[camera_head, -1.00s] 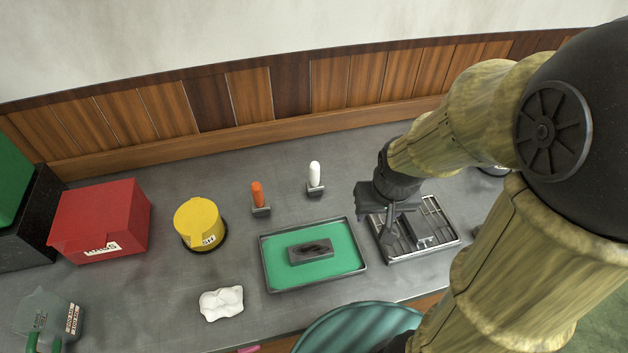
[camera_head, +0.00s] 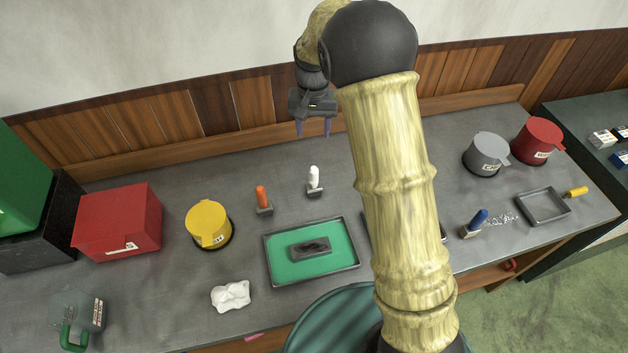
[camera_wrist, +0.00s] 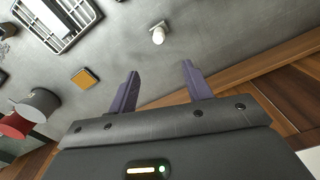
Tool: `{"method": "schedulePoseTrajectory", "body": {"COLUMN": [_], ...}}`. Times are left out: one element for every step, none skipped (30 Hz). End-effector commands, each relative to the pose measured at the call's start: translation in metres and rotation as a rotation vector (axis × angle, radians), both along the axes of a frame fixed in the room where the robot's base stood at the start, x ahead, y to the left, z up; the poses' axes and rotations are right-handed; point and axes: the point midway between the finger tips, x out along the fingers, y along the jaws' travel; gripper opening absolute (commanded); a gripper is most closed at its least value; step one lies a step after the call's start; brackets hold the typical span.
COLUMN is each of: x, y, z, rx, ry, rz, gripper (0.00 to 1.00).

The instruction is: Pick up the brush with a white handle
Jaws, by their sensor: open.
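The brush with a white handle (camera_head: 314,178) stands upright on the grey counter, behind the green tray. In the wrist view its white handle (camera_wrist: 158,36) is seen nearly end-on, ahead of the fingertips and between their lines. My gripper (camera_head: 313,133) is open and empty. In the head view it shows in front of the wall panelling, above the brush in the picture and apart from it. In the wrist view both purple fingers (camera_wrist: 161,68) are spread wide with nothing between them.
A brush with an orange handle (camera_head: 263,198) stands just left of the white one. The green tray (camera_head: 270,273) holds a dark block. A yellow pot (camera_head: 209,224) and red box (camera_head: 119,222) stand left; grey (camera_head: 486,153) and red (camera_head: 538,141) pots stand right. Wooden panelling backs the counter.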

Motion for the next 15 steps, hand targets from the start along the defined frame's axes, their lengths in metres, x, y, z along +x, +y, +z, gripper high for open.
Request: {"method": "schedulePoseTrajectory", "body": {"x": [0.0,0.0,0.0,0.0,0.0,0.0,0.0,0.0,-0.001,-0.001,-0.001,-0.001,-0.001,-0.001,-0.001], "y": [0.0,0.0,0.0,-0.001,-0.001,-0.001,-0.001,-0.001,-0.001,-0.001,-0.001,-0.001,-0.001,-0.001,-0.001], "z": [0.0,0.0,0.0,0.0,0.0,-0.001,-0.002,-0.004,-0.007,-0.011,-0.014,-0.02,-0.026,-0.031,-0.038], "rx": [0.0,0.0,0.0,0.0,0.0,0.0,0.0,0.0,0.0,-0.001,-0.001,-0.001,-0.002,-0.002,-0.002], "ry": [0.0,-0.001,-0.001,-0.001,-0.001,0.0,0.0,0.001,0.001,0.002,0.003,0.003,0.004,0.003,0.004], "rz": [0.0,0.0,0.0,0.0,0.0,0.0,0.0,0.0,0.0,0.001,0.001,0.001,0.001,0.001,0.0], "gripper": [0.5,0.5,0.5,0.5,0.5,0.5,0.5,0.5,0.5,0.5,0.5,0.5,0.5,0.5,0.5]}}
